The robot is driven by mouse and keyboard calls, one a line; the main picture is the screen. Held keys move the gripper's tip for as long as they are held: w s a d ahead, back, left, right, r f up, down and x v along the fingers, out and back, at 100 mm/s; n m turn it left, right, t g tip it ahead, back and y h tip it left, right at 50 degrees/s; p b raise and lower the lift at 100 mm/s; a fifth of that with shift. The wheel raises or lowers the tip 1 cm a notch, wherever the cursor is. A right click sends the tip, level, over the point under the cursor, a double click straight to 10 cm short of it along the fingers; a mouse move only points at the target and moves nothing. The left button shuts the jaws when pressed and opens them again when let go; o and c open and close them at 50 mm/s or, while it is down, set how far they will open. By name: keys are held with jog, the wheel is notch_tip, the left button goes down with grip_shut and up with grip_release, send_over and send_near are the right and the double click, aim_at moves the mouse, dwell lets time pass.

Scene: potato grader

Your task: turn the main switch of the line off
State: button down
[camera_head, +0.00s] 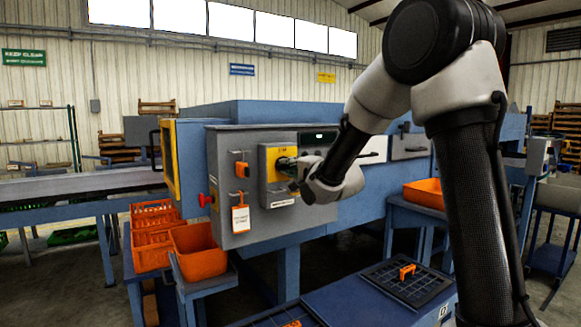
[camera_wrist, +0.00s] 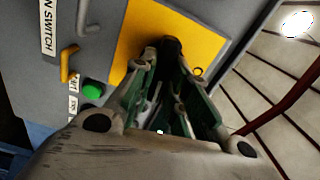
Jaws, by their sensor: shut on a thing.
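The main switch sits on a yellow plate (camera_head: 281,152) on the front of a grey control panel (camera_head: 225,225). In the wrist view, the switch's black handle (camera_wrist: 172,44) stands out from the yellow plate (camera_wrist: 140,28). My gripper (camera_head: 292,166) reaches the plate from the right. In the wrist view, my gripper (camera_wrist: 172,60) has its fingertips closed around the black handle. The fingers hide most of the handle, and its turned position cannot be read clearly. A label (camera_wrist: 47,25) ending in "N SWITCH" is at the upper left.
A green button (camera_wrist: 92,91) is beside the plate. On the panel are an orange item (camera_head: 241,169), a hanging tag (camera_head: 240,218) and a red knob (camera_head: 205,200). Orange crates (camera_head: 153,245) and an orange bin (camera_head: 198,252) stand below left. Another orange bin (camera_head: 424,192) is at right.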

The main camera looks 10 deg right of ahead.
jog(key=shift+f+m, duration=0.1)
jog(key=shift+m, duration=0.5)
jog(key=c, duration=1.4)
grip_release()
jog(key=v, duration=1.2)
